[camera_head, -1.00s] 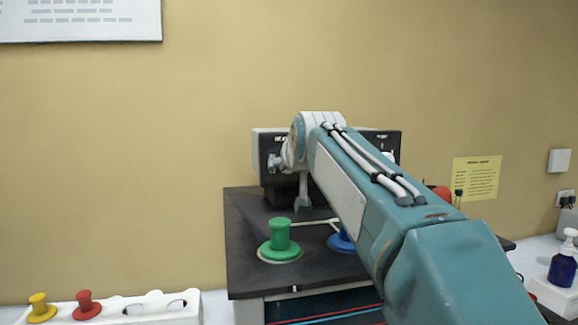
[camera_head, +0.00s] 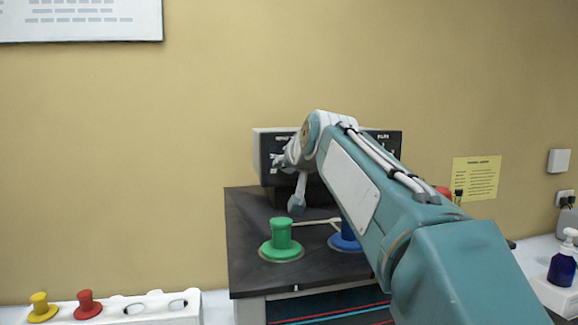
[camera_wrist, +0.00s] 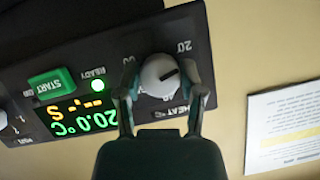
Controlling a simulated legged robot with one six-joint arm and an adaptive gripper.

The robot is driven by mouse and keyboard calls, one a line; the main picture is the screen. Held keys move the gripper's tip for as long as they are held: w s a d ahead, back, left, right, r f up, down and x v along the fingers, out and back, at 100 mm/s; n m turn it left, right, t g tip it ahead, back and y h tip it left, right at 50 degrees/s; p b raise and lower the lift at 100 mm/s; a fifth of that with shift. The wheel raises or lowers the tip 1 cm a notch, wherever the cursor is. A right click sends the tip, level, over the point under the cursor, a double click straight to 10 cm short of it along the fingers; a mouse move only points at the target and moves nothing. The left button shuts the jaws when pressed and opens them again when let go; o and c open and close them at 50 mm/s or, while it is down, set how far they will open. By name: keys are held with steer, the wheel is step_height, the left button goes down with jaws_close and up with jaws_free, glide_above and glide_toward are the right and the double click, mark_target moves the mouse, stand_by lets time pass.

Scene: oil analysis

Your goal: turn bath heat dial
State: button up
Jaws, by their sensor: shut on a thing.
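The heat dial (camera_wrist: 160,75) is a round white knob with a dark pointer line, on a dark control panel (camera_wrist: 45,60). The wrist view shows it upside down, with "HEAT" lettering beside it. My gripper (camera_wrist: 164,88) is shut on the dial, one finger on each side of it. In the head view my gripper (camera_head: 282,160) is at the left part of the control box (camera_head: 262,145), and my arm hides much of the box and the dial.
A green START button (camera_wrist: 50,82) is beside the display. Below the box, a green-capped piece (camera_head: 281,238) and a blue one (camera_head: 343,238) stand on the black bench top (camera_head: 245,270). A white rack (camera_head: 170,312) with yellow and red plugs is at lower left.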

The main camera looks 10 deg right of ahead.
steer(key=m+y, duration=0.2)
steer(key=m, duration=0.1)
steer(key=shift+f, duration=0.15)
steer(key=shift+m+t+y, duration=0.5)
steer(key=shift+m+y, duration=0.6)
steer(key=shift+m, duration=0.7)
steer(key=shift+f, duration=0.1)
steer(key=o, duration=1.2)
steer(key=shift+c, duration=0.2)
